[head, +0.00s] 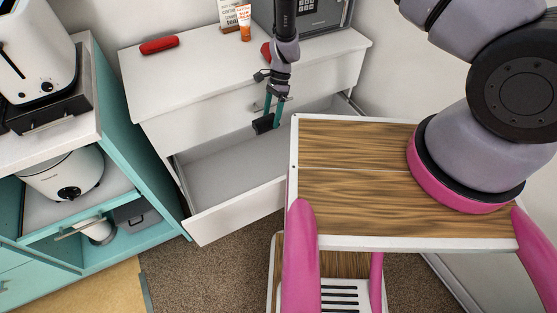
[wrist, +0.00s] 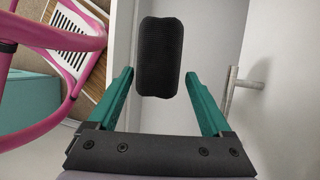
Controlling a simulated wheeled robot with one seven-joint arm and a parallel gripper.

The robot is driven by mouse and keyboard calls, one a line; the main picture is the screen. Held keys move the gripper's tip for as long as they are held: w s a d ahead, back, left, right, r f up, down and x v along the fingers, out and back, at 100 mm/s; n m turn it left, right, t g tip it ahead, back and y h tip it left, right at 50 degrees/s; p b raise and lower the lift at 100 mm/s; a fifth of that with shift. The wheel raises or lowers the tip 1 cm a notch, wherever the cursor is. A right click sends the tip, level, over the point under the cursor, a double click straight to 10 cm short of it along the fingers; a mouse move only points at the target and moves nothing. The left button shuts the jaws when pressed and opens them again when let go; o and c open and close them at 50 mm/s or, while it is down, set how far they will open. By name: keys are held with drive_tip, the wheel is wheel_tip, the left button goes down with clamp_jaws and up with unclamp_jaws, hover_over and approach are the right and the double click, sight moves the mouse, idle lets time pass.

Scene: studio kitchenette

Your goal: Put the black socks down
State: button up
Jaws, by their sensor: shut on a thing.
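The black socks (head: 264,124) are a small dark ribbed bundle. My gripper (head: 271,108) has teal fingers and is shut on them, pointing down. In the head view the socks hang over the open lower drawer (head: 225,168), towards its right part, apart from its floor. The drawer is white and its visible inside is bare. In the wrist view the socks (wrist: 160,57) sit between the fingertips and stick out beyond them.
The white dresser (head: 200,75) bears a red case (head: 159,45), an orange-white tube (head: 244,22) and a grey safe-like box (head: 315,18). A teal cabinet (head: 115,110) stands left. My wood-topped base is close to the drawer's right side. A drawer handle (wrist: 240,85) shows in the wrist view.

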drive_tip(key=s+a+f+m+t+y, duration=0.1)
drive_tip(key=s+f+m, duration=0.2)
drive_tip(key=f, duration=0.6)
drive_tip(key=s+a+f+m+t+y, duration=0.1)
drive_tip(key=s+f+m, duration=0.2)
drive_tip(key=f, duration=0.7)
drive_tip(key=s+a+f+m+t+y, duration=0.1)
drive_tip(key=s+f+m, duration=0.2)
drive_tip(key=f, duration=0.7)
drive_tip(key=shift+a+f, duration=0.1)
drive_tip(key=shift+a, duration=0.1)
drive_tip(key=shift+f, duration=0.1)
drive_tip(key=o, duration=1.3)
drive_tip(key=shift+c, duration=0.2)
drive_tip(key=v, duration=1.2)
drive_tip(key=shift+s, duration=0.15)
